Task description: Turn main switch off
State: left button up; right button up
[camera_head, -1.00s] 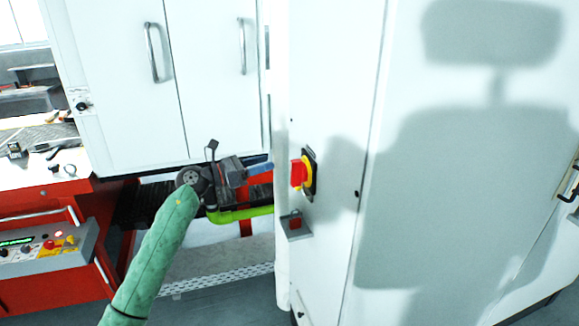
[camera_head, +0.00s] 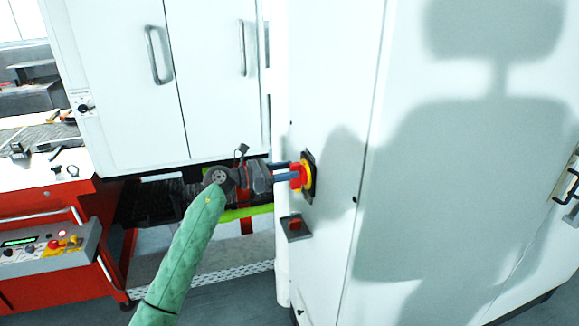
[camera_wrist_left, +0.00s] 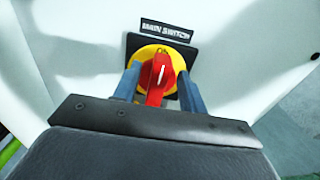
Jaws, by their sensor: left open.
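The main switch is a red knob (camera_head: 297,177) on a yellow round base and a black plate, on the side of the white cabinet. It also shows in the left wrist view (camera_wrist_left: 160,78), under a label reading "MAIN SWITCH" (camera_wrist_left: 166,30). The knob's white mark points roughly along the picture's vertical there. My left gripper (camera_head: 288,174) is open, its blue fingers (camera_wrist_left: 160,88) on either side of the red knob. Whether they touch it I cannot tell. My right gripper is in neither view.
A small grey box with a red button (camera_head: 295,224) sits just below the switch on the white cabinet (camera_head: 325,235). A red bench (camera_head: 45,285) with a control panel (camera_head: 45,247) stands at the left. White doors (camera_head: 205,80) with handles are behind my left arm.

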pick_arm(q)
jog(key=shift+w+d, duration=0.15)
jog(key=shift+d, duration=0.35)
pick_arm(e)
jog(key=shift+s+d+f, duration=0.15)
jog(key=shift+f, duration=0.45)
pick_arm(q)
jog(key=shift+c, duration=0.2)
grip_shut()
